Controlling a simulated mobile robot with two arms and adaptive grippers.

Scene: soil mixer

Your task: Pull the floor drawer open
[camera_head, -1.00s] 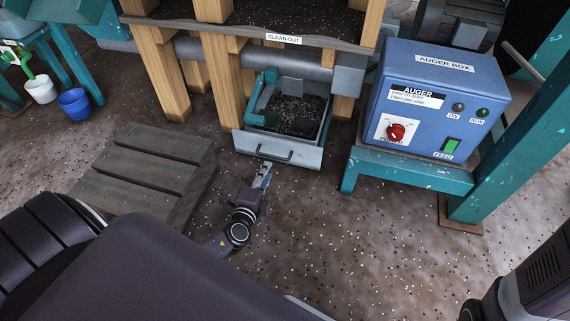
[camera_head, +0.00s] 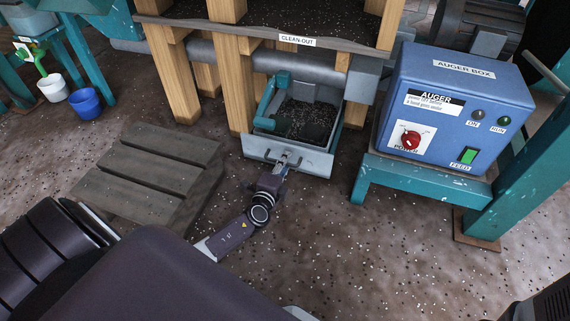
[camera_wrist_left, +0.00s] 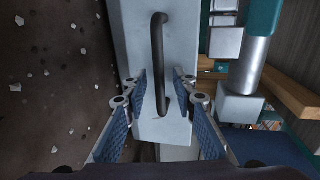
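The floor drawer (camera_head: 318,160) has a light grey front and sits low under the wooden frame, below the CLEAN-OUT label. It stands partly out, with dark soil (camera_head: 308,118) showing inside. Its dark bar handle (camera_wrist_left: 158,50) is on the front face. My left gripper (camera_head: 284,158) is at the drawer front. In the left wrist view the open blue-padded fingers (camera_wrist_left: 162,76) stand on either side of the handle's lower part, with gaps visible. The head view hides most of the handle behind the gripper. My right gripper is not in view.
A slatted wooden pallet (camera_head: 150,175) lies left of my left arm. The blue auger box (camera_head: 450,105) stands on a teal bench (camera_head: 400,175) to the right. Wooden posts (camera_head: 232,85) flank the drawer. Speckled floor in front of the drawer is free.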

